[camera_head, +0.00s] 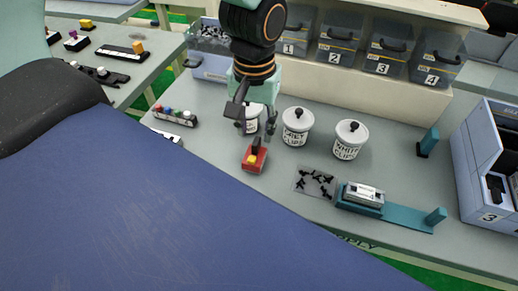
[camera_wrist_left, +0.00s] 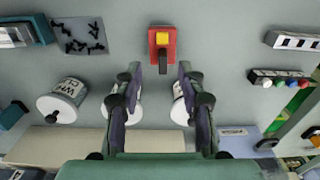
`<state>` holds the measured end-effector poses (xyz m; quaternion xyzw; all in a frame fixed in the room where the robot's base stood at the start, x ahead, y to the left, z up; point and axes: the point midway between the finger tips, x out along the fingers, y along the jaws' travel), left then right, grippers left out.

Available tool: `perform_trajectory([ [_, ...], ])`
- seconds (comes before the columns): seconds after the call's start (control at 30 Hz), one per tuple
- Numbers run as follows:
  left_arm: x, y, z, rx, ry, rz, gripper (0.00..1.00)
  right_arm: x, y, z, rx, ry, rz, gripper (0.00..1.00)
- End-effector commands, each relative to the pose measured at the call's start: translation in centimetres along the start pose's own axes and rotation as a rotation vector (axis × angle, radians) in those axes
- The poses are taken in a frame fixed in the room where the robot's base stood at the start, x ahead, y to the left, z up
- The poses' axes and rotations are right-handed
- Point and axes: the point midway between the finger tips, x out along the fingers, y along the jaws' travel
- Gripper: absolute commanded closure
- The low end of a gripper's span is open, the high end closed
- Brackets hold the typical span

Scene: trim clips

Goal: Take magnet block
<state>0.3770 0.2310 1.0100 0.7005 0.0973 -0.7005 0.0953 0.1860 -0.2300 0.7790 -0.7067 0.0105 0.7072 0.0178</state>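The magnet block appears to be the red block (camera_head: 250,166) with a yellow patch and a black upright part. It sits on the grey table in the middle of the head view. In the left wrist view the red block (camera_wrist_left: 170,50) is at the top centre, just beyond the fingertips. My left gripper (camera_head: 255,128) points down above the table, a little behind the block. In the left wrist view the left gripper (camera_wrist_left: 160,72) has its two fingers wide apart with nothing between them. The block is apart from the fingers. My right gripper is not seen.
White lidded tubs (camera_head: 297,126) stand close behind and right of the block, one partly hidden by my left gripper. A dark clip mat (camera_head: 316,183) and a teal fixture (camera_head: 405,216) lie to the right. Numbered grey bins (camera_head: 337,40) line the back. The table around the block is clear.

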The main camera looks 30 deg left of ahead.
Motion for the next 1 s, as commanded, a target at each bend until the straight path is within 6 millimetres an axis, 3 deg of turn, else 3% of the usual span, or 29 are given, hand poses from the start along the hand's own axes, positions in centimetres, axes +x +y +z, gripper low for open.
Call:
perform_trajectory([
  [0.5, 6.5, -0.1, -0.5, 0.0, -0.002, -0.001, 0.6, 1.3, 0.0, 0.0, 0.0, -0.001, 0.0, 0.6],
  [0.8, 6.7, 0.0, -0.8, 0.001, 0.0, 0.0, 0.61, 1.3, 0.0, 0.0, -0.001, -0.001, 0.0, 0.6],
  [1.0, 6.7, 0.0, -0.8, 0.001, 0.0, -0.001, 0.78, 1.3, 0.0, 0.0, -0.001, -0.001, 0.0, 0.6],
])
